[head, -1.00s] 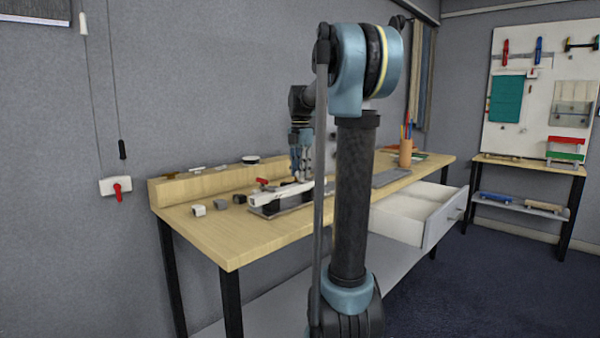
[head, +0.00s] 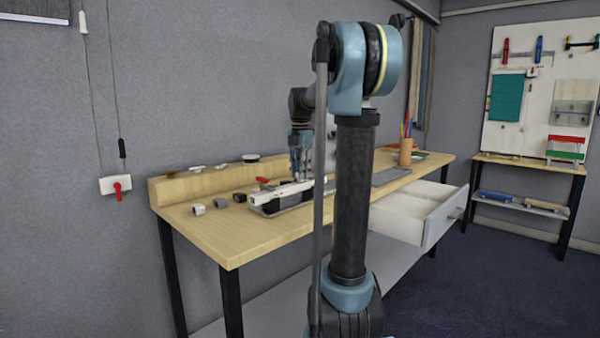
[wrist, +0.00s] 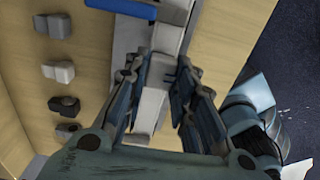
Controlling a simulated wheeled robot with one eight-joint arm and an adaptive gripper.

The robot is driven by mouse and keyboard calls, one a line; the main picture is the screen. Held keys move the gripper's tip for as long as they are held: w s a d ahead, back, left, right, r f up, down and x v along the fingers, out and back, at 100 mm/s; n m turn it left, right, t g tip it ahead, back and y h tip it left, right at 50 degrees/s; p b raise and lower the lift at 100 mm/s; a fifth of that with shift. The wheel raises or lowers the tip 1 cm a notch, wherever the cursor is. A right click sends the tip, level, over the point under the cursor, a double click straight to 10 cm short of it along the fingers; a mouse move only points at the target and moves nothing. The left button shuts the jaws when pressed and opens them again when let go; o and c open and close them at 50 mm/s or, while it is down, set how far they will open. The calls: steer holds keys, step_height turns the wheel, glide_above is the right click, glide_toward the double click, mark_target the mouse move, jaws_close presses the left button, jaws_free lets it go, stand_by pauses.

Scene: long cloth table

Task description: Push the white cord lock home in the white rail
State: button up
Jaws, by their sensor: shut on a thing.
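The white rail (head: 272,195) lies on a dark fixture on the table. In the wrist view the rail (wrist: 171,22) runs down between my fingers. My gripper (head: 302,178) points down over the rail. In the wrist view my gripper (wrist: 162,72) is shut on a small pale block, the white cord lock (wrist: 162,67), which sits at the rail. The fingers hide its sides and I cannot tell how deep it sits.
Several small blocks, one white (head: 198,209) and others grey or dark, stand left of the rail. A red handle (head: 262,180) is beside the rail. A blue part (wrist: 120,8) shows in the wrist view. A pencil cup (head: 405,152) and open drawer (head: 420,212) are at right.

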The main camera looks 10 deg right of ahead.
steer(key=shift+f, duration=0.75)
steer(key=o, duration=1.1)
steer(key=shift+o, duration=0.2)
steer(key=shift+r, duration=0.1)
step_height(320, 180, up, 12)
steer(key=shift+w, duration=0.1)
